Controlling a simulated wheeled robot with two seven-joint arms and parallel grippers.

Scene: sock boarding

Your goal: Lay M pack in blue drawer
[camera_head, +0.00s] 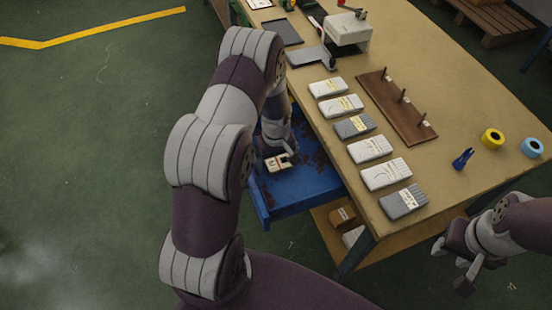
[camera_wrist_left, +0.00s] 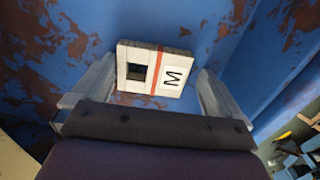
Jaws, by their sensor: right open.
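The M pack (camera_head: 276,164) is white with a red stripe and lies in the open blue drawer (camera_head: 300,190). In the left wrist view the pack (camera_wrist_left: 172,78) shows its letter M and a dark window, against the worn blue drawer floor (camera_wrist_left: 60,45). My left gripper (camera_wrist_left: 155,85) is open around the pack, with a gap between each finger and the pack's sides. In the head view my left gripper reaches down into the drawer, partly hidden by my own arm. My right gripper (camera_head: 457,265) is open and empty, off the table's right front edge.
Several grey and white packs (camera_head: 371,149) lie in a row on the table (camera_head: 465,110) above the drawer. A brown peg board (camera_head: 395,108), a blue clip (camera_head: 462,159), yellow tape (camera_head: 493,139) and blue tape (camera_head: 532,147) are further right. A lower shelf (camera_head: 330,230) holds boxes.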

